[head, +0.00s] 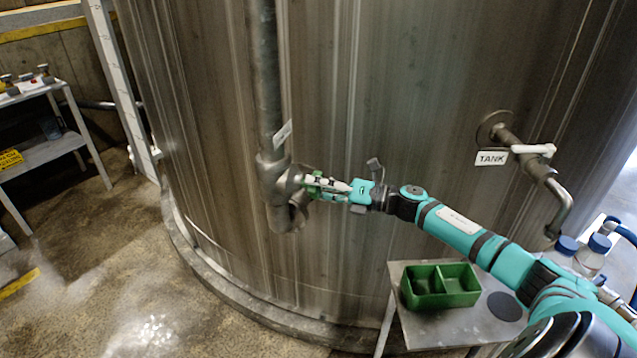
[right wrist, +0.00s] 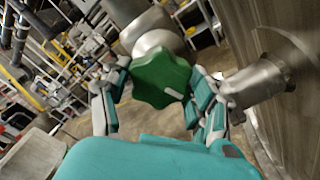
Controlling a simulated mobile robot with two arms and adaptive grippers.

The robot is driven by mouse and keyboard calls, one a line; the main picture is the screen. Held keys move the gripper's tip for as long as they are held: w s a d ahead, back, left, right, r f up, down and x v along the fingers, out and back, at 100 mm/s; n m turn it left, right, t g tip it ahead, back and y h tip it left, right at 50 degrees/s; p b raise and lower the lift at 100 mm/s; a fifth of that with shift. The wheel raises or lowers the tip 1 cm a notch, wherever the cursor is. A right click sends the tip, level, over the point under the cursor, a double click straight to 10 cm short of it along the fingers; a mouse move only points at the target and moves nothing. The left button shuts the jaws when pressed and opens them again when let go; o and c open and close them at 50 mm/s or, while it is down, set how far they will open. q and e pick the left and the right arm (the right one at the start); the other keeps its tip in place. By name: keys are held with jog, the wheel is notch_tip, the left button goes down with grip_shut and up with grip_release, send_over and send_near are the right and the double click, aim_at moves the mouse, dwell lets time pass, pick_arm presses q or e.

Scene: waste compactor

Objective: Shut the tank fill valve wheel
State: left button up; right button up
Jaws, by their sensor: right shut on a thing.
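The green valve wheel (right wrist: 163,77) has a lobed rim and a small white mark on its face. It sits on the grey valve body (head: 276,187) on the vertical pipe in front of the tank. In the head view the wheel (head: 313,185) is mostly hidden by my right gripper (head: 322,186). The right wrist view shows the fingers of my right gripper (right wrist: 158,92) on either side of the wheel, shut on its rim. A small tag (head: 283,133) hangs on the pipe above the valve. My left gripper is not in view.
The large steel tank (head: 400,90) stands close behind the valve. A tap labelled TANK (head: 491,158) sticks out at the right. A small table (head: 420,333) holds a green divided tray (head: 441,299) and bottles stand nearby. A shelf (head: 50,150) is at the left; the floor between is clear.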

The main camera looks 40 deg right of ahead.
jog(key=m+p, duration=0.2)
jog(key=m, duration=0.3)
jog(key=shift+r+m, duration=0.1)
jog(key=shift+m, duration=0.2)
jog(key=m+p, duration=0.2)
jog(key=m, duration=0.2)
jog(key=m+p, duration=0.2)
jog(key=m, duration=0.4)
jog(key=shift+p, duration=0.35)
jog(key=m+p, duration=0.1)
jog(key=m, duration=0.3)
jog(key=shift+m+p, duration=0.3)
jog(key=m+p, duration=0.1)
jog(key=m, duration=0.3)
jog(key=m+p, duration=0.1)
jog(key=m, duration=0.4)
jog(key=shift+m, duration=0.4)
jog(key=m+p, duration=0.1)
jog(key=m, duration=0.4)
jog(key=shift+d+m, duration=0.1)
jog(key=shift+m, duration=0.2)
jog(key=m, duration=0.4)
jog(key=shift+f+m, duration=0.2)
jog(key=shift+m, duration=0.4)
